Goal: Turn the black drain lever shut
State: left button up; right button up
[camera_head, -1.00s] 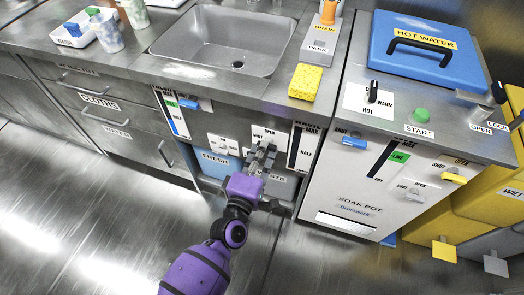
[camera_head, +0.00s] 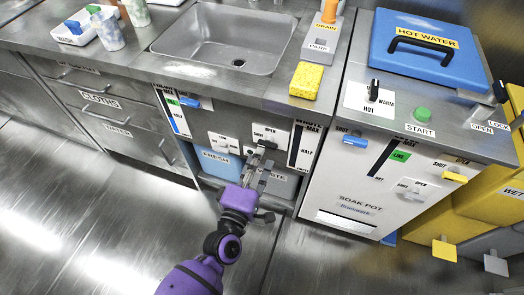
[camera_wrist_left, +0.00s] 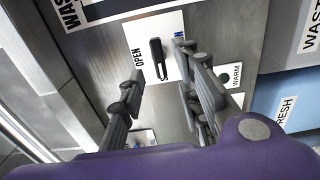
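The black drain lever (camera_wrist_left: 157,58) shows in the left wrist view on a white plate (camera_wrist_left: 148,28) with an OPEN label. A second label by the lever's lower end is mostly hidden. My left gripper (camera_wrist_left: 160,85) is open, one finger on each side of the lever in that picture; I see no clear contact. In the head view my left gripper (camera_head: 263,162) is just below the plate (camera_head: 270,133), whose SHUT and OPEN labels show. The lever (camera_head: 268,143) is small and partly covered there. My right gripper is not in view.
Another white plate (camera_head: 223,143) with a lever is left of the drain plate. The FRESH bin (camera_head: 215,163) and waste bin (camera_head: 283,183) are below the panel. The sink (camera_head: 228,38) is above. The soak pot cabinet (camera_head: 355,185) stands to the right. The floor at left is clear.

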pick_arm(q)
jog(key=v, duration=0.8)
dwell(0.4)
